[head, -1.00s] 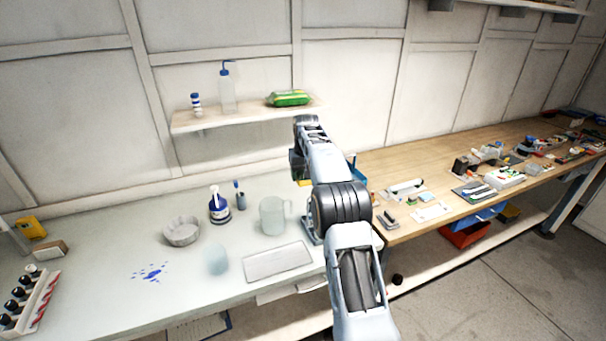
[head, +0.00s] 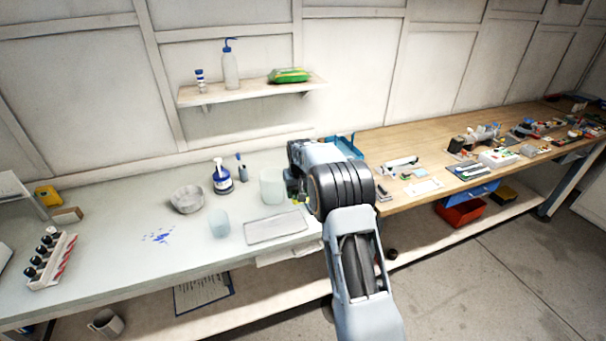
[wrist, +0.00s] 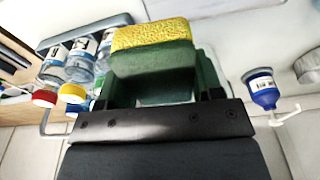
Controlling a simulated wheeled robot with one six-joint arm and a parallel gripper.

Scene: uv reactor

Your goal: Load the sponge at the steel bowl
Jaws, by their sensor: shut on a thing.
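A yellow and green sponge (wrist: 152,38) is between the jaws of my gripper (wrist: 155,85), which is shut on it. The sponge's yellow face shows at the top in the wrist view. In the head view my gripper (head: 298,198) is low over the bench, just right of a clear beaker, mostly hidden by my arm. The steel bowl (head: 187,199) is a grey fluted bowl on the white bench, well left of my gripper. A part of it shows at the right edge of the wrist view (wrist: 309,66). I see nothing in it in the head view.
Between my gripper and the bowl stand a beaker (head: 272,186), a blue-and-white bottle (head: 222,178), a frosted cup (head: 219,223) and a flat tray (head: 276,228). A vial rack (head: 52,260) is at the far left. A wall shelf (head: 255,89) hangs above. The bench around the blue stain is clear.

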